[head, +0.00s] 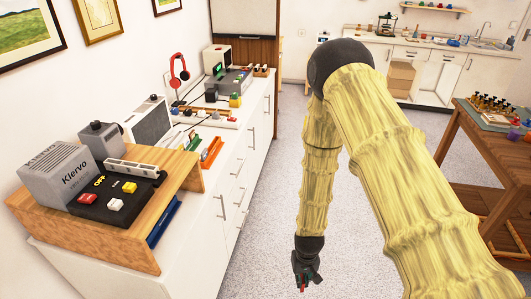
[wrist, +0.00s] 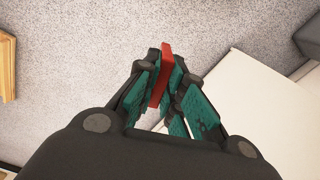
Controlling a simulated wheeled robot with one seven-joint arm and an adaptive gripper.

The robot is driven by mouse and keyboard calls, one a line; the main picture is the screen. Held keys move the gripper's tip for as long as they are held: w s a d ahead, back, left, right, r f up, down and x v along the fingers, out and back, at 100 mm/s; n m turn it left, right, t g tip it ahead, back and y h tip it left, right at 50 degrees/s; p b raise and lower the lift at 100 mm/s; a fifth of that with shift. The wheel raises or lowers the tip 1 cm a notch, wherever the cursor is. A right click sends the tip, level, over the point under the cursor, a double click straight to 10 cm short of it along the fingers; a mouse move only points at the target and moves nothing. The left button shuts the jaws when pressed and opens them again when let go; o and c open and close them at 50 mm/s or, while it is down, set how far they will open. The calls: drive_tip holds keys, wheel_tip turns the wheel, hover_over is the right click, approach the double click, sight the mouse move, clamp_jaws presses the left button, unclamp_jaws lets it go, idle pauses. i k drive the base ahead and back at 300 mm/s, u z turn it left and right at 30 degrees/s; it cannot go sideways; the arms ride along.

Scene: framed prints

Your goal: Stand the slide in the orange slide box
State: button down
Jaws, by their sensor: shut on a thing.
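A thin red piece, which looks like the slide (wrist: 166,66), is pinched between the teal finger pads of my gripper (wrist: 164,88) in the wrist view.
A wooden riser (head: 120,229) with grey Klervo equipment (head: 62,173) stands at the counter's near end. A green item (head: 193,143) lies beside the orange holder. A wooden table (head: 463,127) stands right; the floor between is clear.

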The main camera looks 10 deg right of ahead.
sight(215, 148)
drive_tip(key=z, duration=1.2)
drive_tip(key=i, duration=2.25)
drive_tip(key=u, duration=2.75)
